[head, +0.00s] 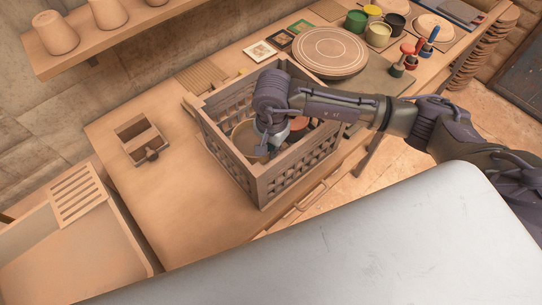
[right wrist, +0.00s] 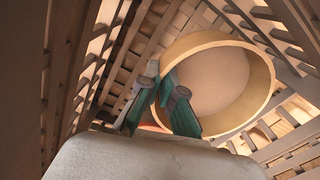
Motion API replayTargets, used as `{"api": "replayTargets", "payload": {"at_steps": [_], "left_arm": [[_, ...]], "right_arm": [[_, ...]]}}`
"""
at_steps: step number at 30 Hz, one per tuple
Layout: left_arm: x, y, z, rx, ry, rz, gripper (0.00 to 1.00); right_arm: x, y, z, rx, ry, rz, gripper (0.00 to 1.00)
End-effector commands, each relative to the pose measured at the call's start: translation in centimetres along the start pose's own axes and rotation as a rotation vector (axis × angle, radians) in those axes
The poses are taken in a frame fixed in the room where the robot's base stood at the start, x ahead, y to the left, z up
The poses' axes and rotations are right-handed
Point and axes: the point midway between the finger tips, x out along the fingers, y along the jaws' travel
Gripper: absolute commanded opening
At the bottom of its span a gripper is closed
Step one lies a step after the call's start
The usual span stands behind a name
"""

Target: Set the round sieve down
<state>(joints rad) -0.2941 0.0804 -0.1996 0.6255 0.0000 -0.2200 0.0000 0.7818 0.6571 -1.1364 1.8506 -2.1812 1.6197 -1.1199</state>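The round sieve (head: 243,137) is a tan ring with a pale mesh. It is inside a slatted wooden crate (head: 233,165) on the bench, and its wide ring also shows in the right wrist view (right wrist: 262,75). My right gripper (head: 262,147) reaches down into the crate from above. In the right wrist view its two green fingers (right wrist: 168,90) are close together on the sieve's near rim, one on each side of it. Whether the sieve touches the crate's floor I cannot tell. My left gripper is in no view.
A reddish thing (head: 298,123) is partly hidden in the crate. A small wooden box (head: 138,135) stands left of the crate, with bare bench around it. A round board (head: 330,50), coloured pots (head: 378,33) and small frames (head: 260,51) lie behind. A shelf (head: 120,35) hangs above.

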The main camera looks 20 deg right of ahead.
Motion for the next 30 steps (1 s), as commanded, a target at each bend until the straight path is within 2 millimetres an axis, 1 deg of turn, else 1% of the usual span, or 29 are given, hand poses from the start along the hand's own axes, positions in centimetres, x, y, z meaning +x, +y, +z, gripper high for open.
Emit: {"api": "replayTargets", "payload": {"at_steps": [1, 3, 8, 12, 15, 23, 27, 30], "left_arm": [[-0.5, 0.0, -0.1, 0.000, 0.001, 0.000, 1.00], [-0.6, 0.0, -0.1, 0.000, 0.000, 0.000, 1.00], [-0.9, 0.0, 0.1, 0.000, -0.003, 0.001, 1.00], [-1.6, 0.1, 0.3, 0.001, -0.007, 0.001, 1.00], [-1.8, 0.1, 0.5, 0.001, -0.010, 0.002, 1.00], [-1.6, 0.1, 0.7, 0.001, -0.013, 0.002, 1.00], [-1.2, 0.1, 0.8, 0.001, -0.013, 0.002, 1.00], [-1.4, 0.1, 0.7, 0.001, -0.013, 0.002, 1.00]], "right_arm": [[0.6, 0.1, 0.1, 0.000, -0.001, 0.003, 0.00], [1.4, 0.0, 0.1, 0.000, -0.001, 0.001, 0.00], [2.8, 0.1, 0.1, 0.000, -0.001, 0.002, 0.00], [4.9, 0.1, 0.1, 0.001, -0.003, 0.002, 0.00], [5.9, 0.1, 0.1, 0.000, -0.001, 0.000, 0.00], [6.2, 0.0, 0.0, -0.001, 0.000, -0.002, 0.00], [6.6, 0.0, 0.0, -0.001, 0.000, -0.002, 0.00], [6.5, 0.1, 0.0, -0.001, 0.000, -0.001, 0.19]]}}
